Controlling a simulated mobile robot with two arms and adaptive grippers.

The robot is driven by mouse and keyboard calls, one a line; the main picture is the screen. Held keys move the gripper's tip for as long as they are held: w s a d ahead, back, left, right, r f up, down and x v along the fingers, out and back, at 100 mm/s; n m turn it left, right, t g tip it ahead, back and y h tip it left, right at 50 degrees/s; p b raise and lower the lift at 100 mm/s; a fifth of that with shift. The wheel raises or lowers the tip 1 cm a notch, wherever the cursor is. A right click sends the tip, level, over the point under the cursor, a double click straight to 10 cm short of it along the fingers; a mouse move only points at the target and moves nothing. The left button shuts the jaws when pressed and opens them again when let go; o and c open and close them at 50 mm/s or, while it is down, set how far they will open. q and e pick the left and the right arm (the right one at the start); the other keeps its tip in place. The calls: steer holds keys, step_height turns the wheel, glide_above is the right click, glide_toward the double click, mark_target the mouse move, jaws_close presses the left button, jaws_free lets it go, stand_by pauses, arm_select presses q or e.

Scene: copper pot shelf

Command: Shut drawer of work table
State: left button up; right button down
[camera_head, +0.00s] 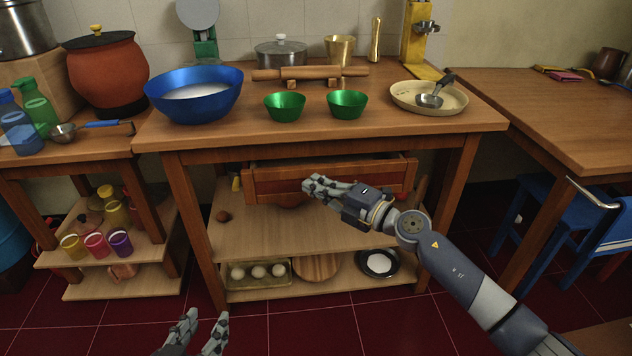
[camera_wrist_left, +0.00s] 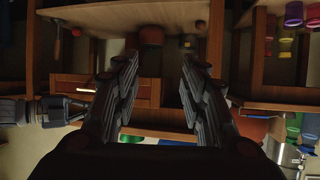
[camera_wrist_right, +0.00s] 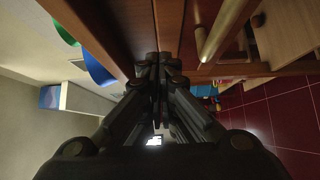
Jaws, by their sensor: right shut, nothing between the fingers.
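The work table (camera_head: 330,142) stands in the middle of the head view. Its drawer (camera_head: 275,187), with a reddish-brown front, is partly pulled out below the tabletop. The drawer front also shows in the left wrist view (camera_wrist_left: 75,88). My right gripper (camera_head: 312,187) is shut and empty at the drawer front, hiding part of it; whether it touches cannot be told. Its closed fingers show in the right wrist view (camera_wrist_right: 164,62). My left gripper (camera_head: 206,318) is low in front of the table, open and empty, its fingers apart in the left wrist view (camera_wrist_left: 158,58).
On the tabletop are a blue bowl (camera_head: 195,92), green bowls (camera_head: 285,105), a rolling pin (camera_head: 310,73) and a shallow dish (camera_head: 415,98). An egg tray (camera_head: 258,283) is on the lower shelf. A blue chair (camera_head: 545,230) stands to the right. The floor in front is clear.

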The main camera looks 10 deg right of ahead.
arm_select(q)
step_height(320, 180, up, 6)
steer(key=w+d+t+h+b, duration=0.1)
steer(key=w+t, duration=0.1)
steer(key=t, duration=0.1)
steer(key=shift+w+d+r+t, duration=0.15)
steer(key=shift+w+d+t, duration=0.15)
steer(key=shift+w+t, duration=0.1)
arm_select(e)
steer(key=shift+w, duration=1.3)
